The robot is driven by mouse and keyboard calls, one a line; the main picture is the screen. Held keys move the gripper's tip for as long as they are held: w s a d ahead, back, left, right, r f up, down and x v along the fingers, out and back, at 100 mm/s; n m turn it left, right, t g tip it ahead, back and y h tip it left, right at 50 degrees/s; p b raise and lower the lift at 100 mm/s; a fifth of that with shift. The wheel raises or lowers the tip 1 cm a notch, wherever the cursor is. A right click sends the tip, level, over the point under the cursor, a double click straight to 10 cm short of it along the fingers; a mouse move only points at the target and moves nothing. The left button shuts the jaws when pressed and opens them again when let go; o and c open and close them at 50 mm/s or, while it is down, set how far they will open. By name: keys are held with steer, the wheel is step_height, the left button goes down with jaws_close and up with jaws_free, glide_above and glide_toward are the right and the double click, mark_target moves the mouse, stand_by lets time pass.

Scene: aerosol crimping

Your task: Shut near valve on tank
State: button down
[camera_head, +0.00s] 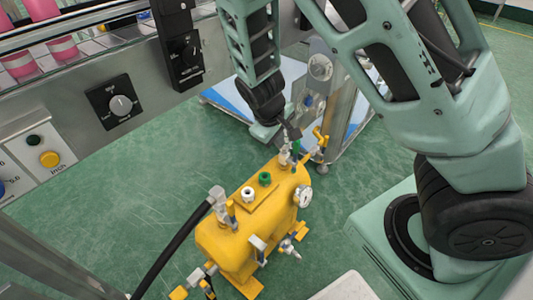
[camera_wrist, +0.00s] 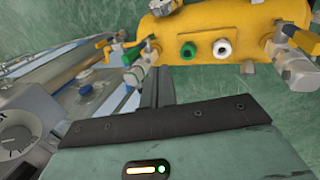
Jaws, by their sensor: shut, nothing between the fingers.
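The yellow tank (camera_head: 240,232) stands on the green floor in the head view, and its top shows in the wrist view (camera_wrist: 185,28). One yellow-handled valve (camera_head: 321,140) is at the tank's upper end; it appears at the left in the wrist view (camera_wrist: 108,47). Another yellow-handled valve (camera_head: 231,215) is at the hose end, at the right in the wrist view (camera_wrist: 297,36). My gripper (camera_head: 292,134) is shut and empty, just left of the upper-end valve's handle. I cannot tell whether it touches the fittings.
A pressure gauge (camera_head: 305,196) is on the tank's right side. A black hose (camera_head: 172,248) runs from its lower end. A machine panel with a knob (camera_head: 120,104) stands at the left, and a metal post (camera_head: 345,105) rises behind the tank. Green floor is open left of it.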

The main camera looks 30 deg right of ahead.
steer(key=w+f, duration=0.1)
steer(key=w, duration=0.1)
steer(key=b, duration=0.4)
glide_toward(295, 153)
step_height(295, 153, down, 4)
steer(key=s+a, duration=0.1)
steer(key=a, duration=0.2)
steer(key=shift+w+d+f, duration=0.1)
steer(key=shift+w+d, duration=0.15)
steer(key=shift+d, duration=0.4)
steer(key=shift+w+d+f, duration=0.15)
steer(key=shift+w+d, duration=0.05)
steer(key=shift+d, duration=0.5)
steer(key=shift+w+d+f, duration=0.1)
steer(key=shift+w+d, duration=0.15)
steer(key=shift+d, duration=0.4)
steer(key=shift+w+d, duration=0.1)
steer(key=shift+d, duration=0.05)
steer(key=shift+d+r, duration=0.1)
steer(key=shift+d, duration=0.05)
